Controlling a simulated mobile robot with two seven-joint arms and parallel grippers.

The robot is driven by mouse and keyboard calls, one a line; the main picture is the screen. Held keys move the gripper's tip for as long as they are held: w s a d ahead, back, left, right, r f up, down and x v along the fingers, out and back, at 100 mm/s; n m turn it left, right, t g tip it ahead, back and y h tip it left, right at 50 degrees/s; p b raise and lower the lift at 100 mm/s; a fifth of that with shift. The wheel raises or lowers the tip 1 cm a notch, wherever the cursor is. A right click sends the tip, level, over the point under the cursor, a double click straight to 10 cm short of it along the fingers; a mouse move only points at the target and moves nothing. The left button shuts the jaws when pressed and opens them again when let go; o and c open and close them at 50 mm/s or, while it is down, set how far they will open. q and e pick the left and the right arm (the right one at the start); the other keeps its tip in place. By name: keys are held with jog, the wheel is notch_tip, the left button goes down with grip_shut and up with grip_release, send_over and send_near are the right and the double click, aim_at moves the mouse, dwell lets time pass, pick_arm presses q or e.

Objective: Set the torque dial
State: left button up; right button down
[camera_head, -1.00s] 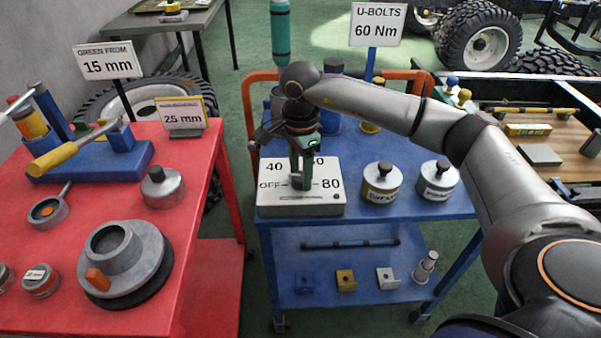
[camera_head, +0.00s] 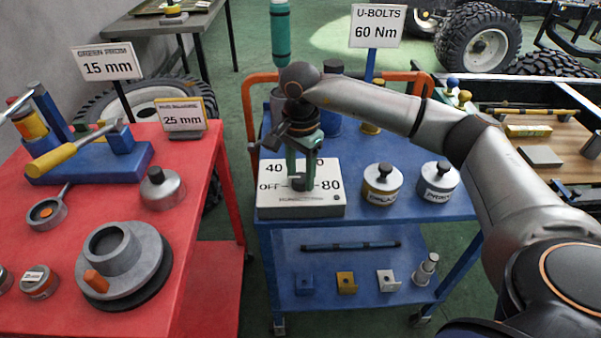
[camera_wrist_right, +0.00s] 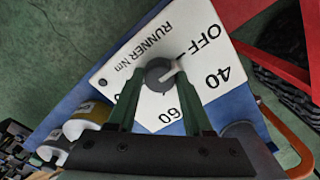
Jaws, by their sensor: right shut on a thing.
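The torque dial is a dark grey round knob (camera_head: 299,184) on a white box (camera_head: 272,208) marked OFF, 40, 60 and 80. My right gripper (camera_head: 300,180) points down and is shut on the knob, with its green fingers on either side. In the right wrist view the knob (camera_wrist_right: 158,74) sits between the fingertips of the gripper (camera_wrist_right: 157,82). A pale pointer on it faces roughly the OFF mark. The 60 is partly hidden by the gripper in the head view but shows in the wrist view. A sign (camera_head: 377,26) reads U-BOLTS 60 Nm. My left gripper is out of view.
The box stands on a blue cart (camera_head: 400,207). Two lidded canisters (camera_head: 382,184) (camera_head: 438,181) stand right of it. A red table (camera_head: 215,150) with tools and signs is at the left. A wooden-topped bench (camera_head: 560,165) is at the right.

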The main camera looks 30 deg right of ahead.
aim_at(300, 177)
jog(key=c, duration=0.7)
grip_release()
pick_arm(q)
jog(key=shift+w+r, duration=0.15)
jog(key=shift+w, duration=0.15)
pick_arm(e)
jog(key=o, duration=0.4)
pick_arm(q)
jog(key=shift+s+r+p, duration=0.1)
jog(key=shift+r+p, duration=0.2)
jog(key=shift+p, duration=0.2)
pick_arm(e)
notch_tip(300, 177, up, 13)
jog(key=shift+f, duration=0.2)
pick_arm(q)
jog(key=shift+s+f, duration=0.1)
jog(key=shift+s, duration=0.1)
